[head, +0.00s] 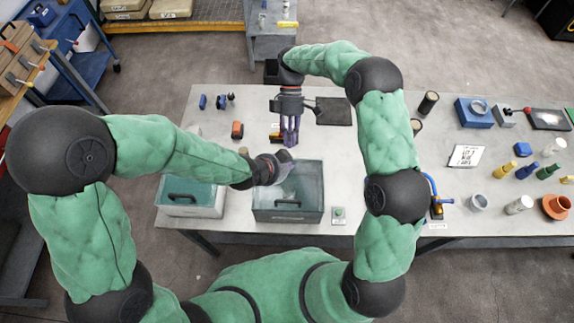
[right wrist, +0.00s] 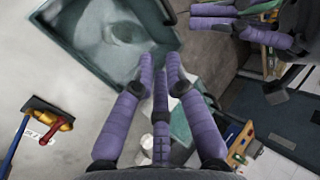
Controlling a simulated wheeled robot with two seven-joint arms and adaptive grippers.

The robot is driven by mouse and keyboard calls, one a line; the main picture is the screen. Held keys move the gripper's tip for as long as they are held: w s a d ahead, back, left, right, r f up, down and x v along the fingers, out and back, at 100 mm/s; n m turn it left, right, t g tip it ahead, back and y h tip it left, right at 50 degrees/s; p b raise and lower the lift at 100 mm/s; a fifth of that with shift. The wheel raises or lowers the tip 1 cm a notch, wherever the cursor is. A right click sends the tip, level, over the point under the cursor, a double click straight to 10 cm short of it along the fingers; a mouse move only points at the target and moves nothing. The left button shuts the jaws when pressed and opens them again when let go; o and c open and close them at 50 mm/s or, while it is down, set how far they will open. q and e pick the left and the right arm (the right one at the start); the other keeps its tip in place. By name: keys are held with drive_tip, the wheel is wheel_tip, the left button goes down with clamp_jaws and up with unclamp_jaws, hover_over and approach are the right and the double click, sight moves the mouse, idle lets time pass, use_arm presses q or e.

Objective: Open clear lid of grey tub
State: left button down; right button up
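The dark grey tub (head: 287,217) stands near the front edge of the table. A see-through pane with a dark handle (head: 288,202) covers at least its front part. In the right wrist view, a pale shape shows inside the tub's dark rim (right wrist: 158,72). My left gripper (head: 284,166) is over the tub's back left part, fingers toward the right; whether it touches is unclear. It also shows in the right wrist view (right wrist: 228,18), its grasp unclear. My right gripper (head: 290,140) points down behind the tub, apart from it. Its fingers (right wrist: 160,62) are drawn together and empty.
A light grey tub (head: 192,211) with a teal top and dark handle stands to the left. A small green button box (head: 338,216) sits right of the dark tub. A dark plate (head: 334,112) lies behind. Bottles and containers crowd the table's right end.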

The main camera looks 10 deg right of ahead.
drive_tip(key=o, duration=0.3)
